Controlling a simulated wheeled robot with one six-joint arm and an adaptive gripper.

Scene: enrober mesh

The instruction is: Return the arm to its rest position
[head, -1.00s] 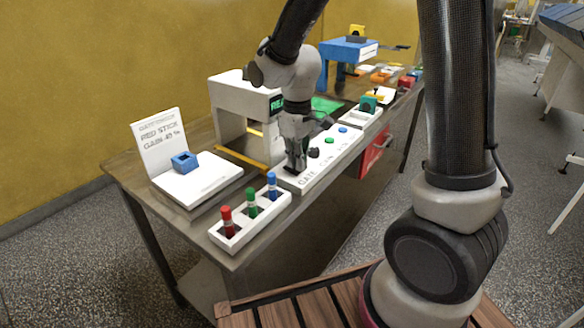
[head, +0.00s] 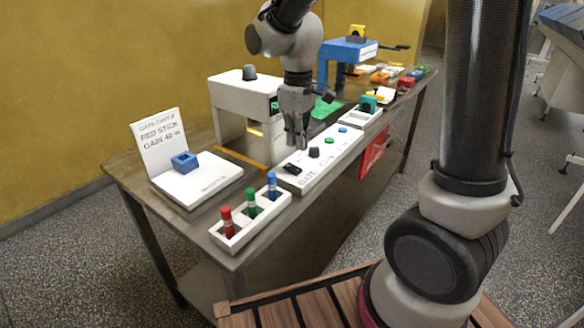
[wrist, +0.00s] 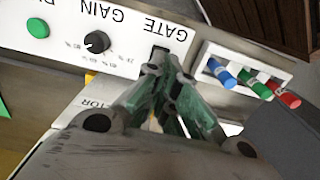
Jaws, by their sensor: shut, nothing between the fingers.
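My gripper (head: 297,143) hangs in the air above the white control panel (head: 325,151), pointing down. Its fingers are together with nothing between them. In the wrist view my gripper (wrist: 170,78) shows over the panel's edge beside the "GATE" lettering. The panel carries a black slot-like switch (head: 291,169), a black knob (head: 314,152), a green button (head: 328,140) and a blue button (head: 343,129). The knob also shows in the wrist view (wrist: 97,42).
A white rack (head: 228,243) holds red, green and blue sticks at the table's near end. A white machine (head: 230,98) stands close left of my gripper.

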